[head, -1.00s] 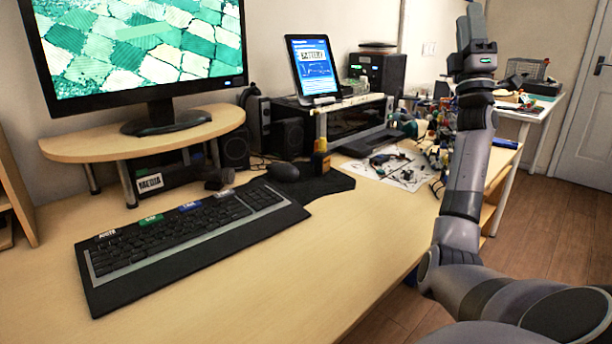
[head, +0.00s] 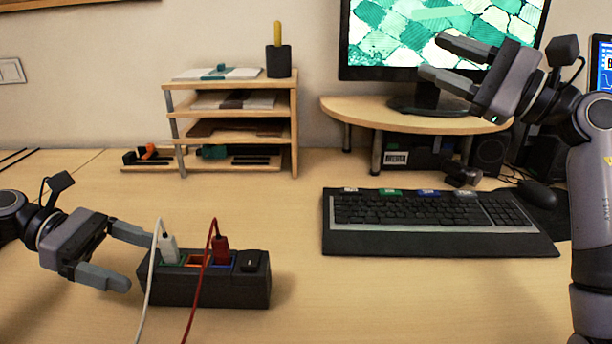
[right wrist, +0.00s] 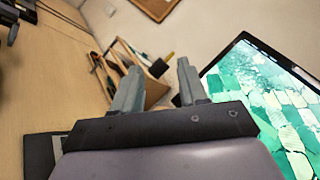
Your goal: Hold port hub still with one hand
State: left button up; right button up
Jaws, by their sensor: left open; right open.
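The port hub (head: 208,290) is a black block on the desk at the lower left of the head view. A white plug (head: 169,249) with a white cable and a red plug (head: 220,249) with a red cable sit in its top. A port with an orange rim between them looks empty. My left gripper (head: 137,262) is open at the hub's left end. Its far fingertip reaches the hub's back left corner; I cannot tell whether it touches. My right gripper (head: 432,57) is open and empty, raised before the monitor; its fingers also show in the right wrist view (right wrist: 159,70).
A black keyboard (head: 440,240) lies right of the hub. A wooden shelf (head: 232,114) stands behind it, and the monitor (head: 440,40) on a wooden riser (head: 365,115) is at the back right. The desk between hub and keyboard is clear.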

aim_at(171, 272)
jog(key=s+a+f+n+g+h, duration=0.1)
jog(key=s+a+f+n+g, duration=0.2)
jog(key=a, duration=0.4)
jog(key=s+a+f+n+g+h, duration=0.1)
jog(key=a+f+n+h, duration=0.15)
jog(key=a+n, duration=0.4)
jog(key=s+a+f+n+g+h, duration=0.15)
jog(key=a+f, duration=0.25)
jog(key=a, duration=0.4)
pick_arm(q)
jog(key=shift+d+f, duration=0.1)
jog(key=shift+d, duration=0.2)
jog(key=x, duration=0.6)
jog(key=shift+d+f, duration=0.1)
jog(key=shift+d, duration=0.15)
pick_arm(e)
jog(key=s+a+f+n+h, duration=0.5)
jog(key=s+a+f+n, duration=0.3)
jog(key=s+a+n, duration=0.2)
jog(key=shift+a+n+t, duration=0.35)
jog(key=shift+a+n, duration=0.45)
jog(key=shift+n, duration=0.1)
